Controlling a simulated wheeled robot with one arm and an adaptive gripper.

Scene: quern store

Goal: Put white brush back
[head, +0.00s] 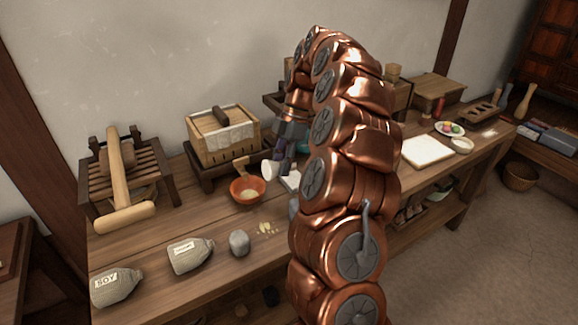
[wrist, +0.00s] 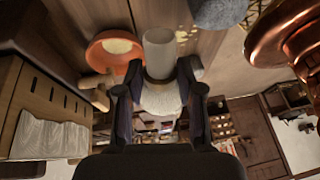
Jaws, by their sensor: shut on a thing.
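The white brush (wrist: 159,52) is between the fingers of my gripper (wrist: 160,80) in the wrist view. It has a pale cylindrical end pointing away from my palm and a wider, whitish part nearer it. In the head view my gripper (head: 281,163) is shut on the brush, whose white round end (head: 269,170) sticks out to the left, next to the orange bowl (head: 247,197). The bowl also shows in the wrist view (wrist: 96,62), left of the brush. My copper arm hides much of the table's middle in the head view.
A slatted wooden box with a cloth (head: 222,140) stands behind the bowl. A mallet (head: 122,200) rests at a rack on the left. A white board (head: 427,151) lies right of my arm.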

